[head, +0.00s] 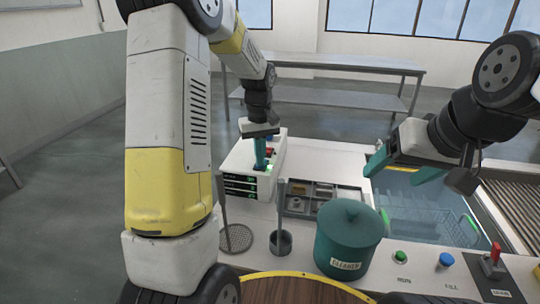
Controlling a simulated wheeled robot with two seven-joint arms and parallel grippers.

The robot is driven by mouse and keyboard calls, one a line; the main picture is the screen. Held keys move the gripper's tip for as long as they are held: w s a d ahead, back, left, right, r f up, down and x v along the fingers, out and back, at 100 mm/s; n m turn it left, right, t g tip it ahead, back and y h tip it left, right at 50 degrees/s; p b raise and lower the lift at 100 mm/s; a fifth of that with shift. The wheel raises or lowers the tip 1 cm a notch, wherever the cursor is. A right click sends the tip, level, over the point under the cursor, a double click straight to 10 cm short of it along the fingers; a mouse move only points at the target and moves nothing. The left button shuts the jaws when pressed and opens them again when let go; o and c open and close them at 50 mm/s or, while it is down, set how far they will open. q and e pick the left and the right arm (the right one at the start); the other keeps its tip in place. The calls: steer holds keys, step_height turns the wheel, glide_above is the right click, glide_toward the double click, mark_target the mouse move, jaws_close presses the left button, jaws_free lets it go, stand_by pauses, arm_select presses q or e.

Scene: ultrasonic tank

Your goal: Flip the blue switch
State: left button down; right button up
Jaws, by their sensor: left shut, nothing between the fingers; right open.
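A white control box (238,160) with dark labelled strips on its front stands at the left end of the bench. My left gripper (261,165) points down at the top of this box with its fingers together and nothing between them. Small coloured parts show around the fingertips, with red and blue spots beside them. The fingers partly cover these, so I cannot tell which is the blue switch, how it is set, or whether the fingers touch it. My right gripper (392,172) is open and empty above the water tank (405,205).
A teal canister (348,240) labelled cleaner stands front centre. A parts tray (322,198) lies behind it. A green button (401,256), a blue button (446,260) and a red-handled lever (494,256) line the front right edge. A wire basket sits in the tank.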

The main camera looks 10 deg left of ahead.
arm_select(q)
steer(key=shift+r, duration=3.5)
steer(key=s+r+m+t+h, duration=0.1)
steer(key=s+r+m+t, duration=0.2)
steer(key=s+r, duration=0.7)
steer(key=s+d+m+t, duration=0.1)
steer(key=s, duration=0.6)
steer(key=s+d+f+m+t+h, duration=0.1)
steer(key=s+m+t, duration=0.1)
steer(key=s, duration=0.5)
steer(key=shift+s+f, duration=0.15)
steer(key=shift+f, duration=0.1)
steer(key=shift+d, duration=0.1)
